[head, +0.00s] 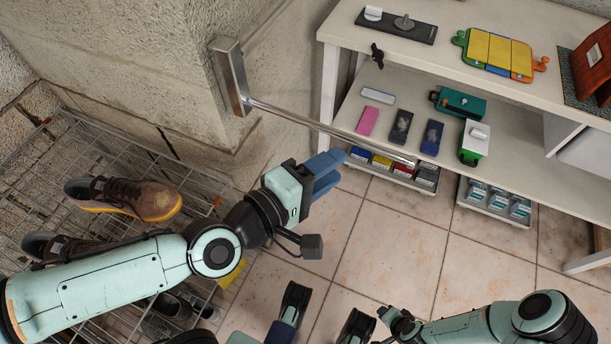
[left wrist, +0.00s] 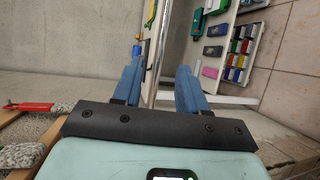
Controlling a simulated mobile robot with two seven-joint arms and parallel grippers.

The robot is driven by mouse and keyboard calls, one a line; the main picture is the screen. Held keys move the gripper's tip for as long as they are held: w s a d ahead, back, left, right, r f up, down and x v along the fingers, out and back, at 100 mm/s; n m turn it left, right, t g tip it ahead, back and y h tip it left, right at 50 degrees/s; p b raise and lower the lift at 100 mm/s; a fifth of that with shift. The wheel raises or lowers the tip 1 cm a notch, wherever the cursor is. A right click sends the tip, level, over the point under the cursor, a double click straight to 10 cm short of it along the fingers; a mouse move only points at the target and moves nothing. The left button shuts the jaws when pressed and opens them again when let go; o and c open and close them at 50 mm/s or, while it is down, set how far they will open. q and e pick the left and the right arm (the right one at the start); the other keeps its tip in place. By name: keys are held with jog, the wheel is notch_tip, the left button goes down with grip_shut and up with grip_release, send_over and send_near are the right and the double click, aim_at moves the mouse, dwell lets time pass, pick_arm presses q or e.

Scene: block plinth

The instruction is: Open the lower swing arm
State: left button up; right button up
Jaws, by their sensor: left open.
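A thin metal swing arm (head: 330,128) runs from a metal bracket (head: 232,76) on the concrete pillar out to the right, ending in front of the low shelf. My left gripper (head: 326,170) is open, with its blue fingers just below the rod in the head view. In the left wrist view a pale rod (left wrist: 153,55) runs lengthwise near the left finger; I cannot tell whether they touch. The left gripper (left wrist: 158,85) holds nothing that I can see.
A wire rack (head: 100,160) with shoes (head: 125,197) stands at the left. A white shelf unit (head: 520,135) with blocks and cases fills the right. The tiled floor (head: 395,240) in the middle is clear.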

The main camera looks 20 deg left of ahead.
pick_arm(q)
jog(key=b+v, duration=0.1)
jog(key=v, duration=0.3)
jog(key=shift+s+a+r, duration=0.1)
jog(key=shift+s+a, duration=0.05)
jog(key=shift+s, duration=0.2)
pick_arm(e)
jog(key=shift+w+d+f, duration=0.1)
jog(key=shift+d+f, duration=0.1)
jog(key=shift+f, duration=0.25)
jog(key=shift+w+d+f, duration=0.1)
jog(key=shift+d+f, duration=0.1)
jog(key=shift+f, duration=0.2)
